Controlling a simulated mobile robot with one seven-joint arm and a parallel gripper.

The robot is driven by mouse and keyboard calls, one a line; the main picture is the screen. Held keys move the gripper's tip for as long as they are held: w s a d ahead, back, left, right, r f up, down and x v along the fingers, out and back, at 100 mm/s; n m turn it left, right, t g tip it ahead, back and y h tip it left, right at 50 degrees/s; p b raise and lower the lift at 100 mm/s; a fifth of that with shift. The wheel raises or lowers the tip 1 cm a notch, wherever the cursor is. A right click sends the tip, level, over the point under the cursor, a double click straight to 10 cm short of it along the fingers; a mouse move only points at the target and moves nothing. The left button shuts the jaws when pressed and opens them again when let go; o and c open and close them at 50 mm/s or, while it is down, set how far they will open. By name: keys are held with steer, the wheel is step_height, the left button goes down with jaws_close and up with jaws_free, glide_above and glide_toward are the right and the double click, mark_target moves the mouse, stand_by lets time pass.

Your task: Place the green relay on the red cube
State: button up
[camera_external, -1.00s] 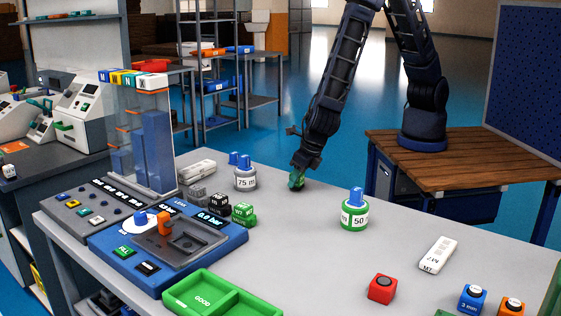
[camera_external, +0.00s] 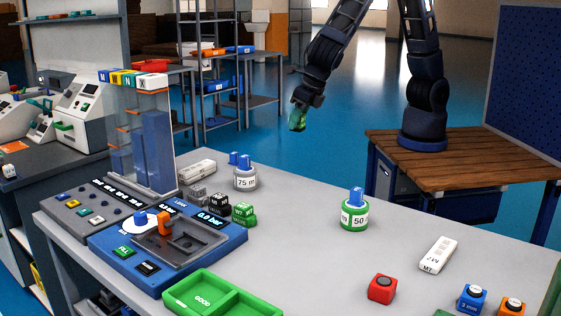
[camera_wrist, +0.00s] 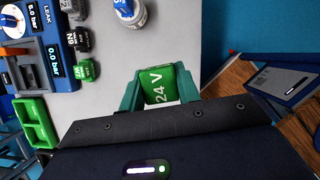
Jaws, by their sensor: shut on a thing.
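The green relay (camera_wrist: 159,88), marked "24 V", is clamped between the two fingers of my gripper (camera_wrist: 160,97) in the wrist view. In the external view the relay (camera_external: 297,119) hangs below my gripper (camera_external: 299,112), in the air above the table's far edge. The red cube (camera_external: 382,289) sits on the table at the front right, well apart from my gripper. It has a dark round mark on its top face. I do not see the red cube in the wrist view.
On the table (camera_external: 300,222) stand a green-ringed weight marked 50 (camera_external: 355,210), a grey weight (camera_external: 245,178), a white block (camera_external: 438,254), a blue cube (camera_external: 472,298) and an orange cube (camera_external: 512,307). A green tray (camera_external: 245,292) and blue test station (camera_external: 230,240) are at the left.

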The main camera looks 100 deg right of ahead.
steer(key=shift+r, duration=0.3)
steer(key=shift+a, duration=0.3)
steer(key=w+a+n+y, duration=0.15)
steer(key=a+n, duration=0.25)
steer(key=a, duration=0.7)
step_height(320, 180, up, 4)
steer(key=n+y, duration=0.4)
steer(key=n, duration=0.8)
glide_above(381, 285)
steer(key=s+d, duration=0.1)
step_height(381, 285, down, 20)
steer(key=shift+r, duration=0.1)
steer(key=o, duration=1)
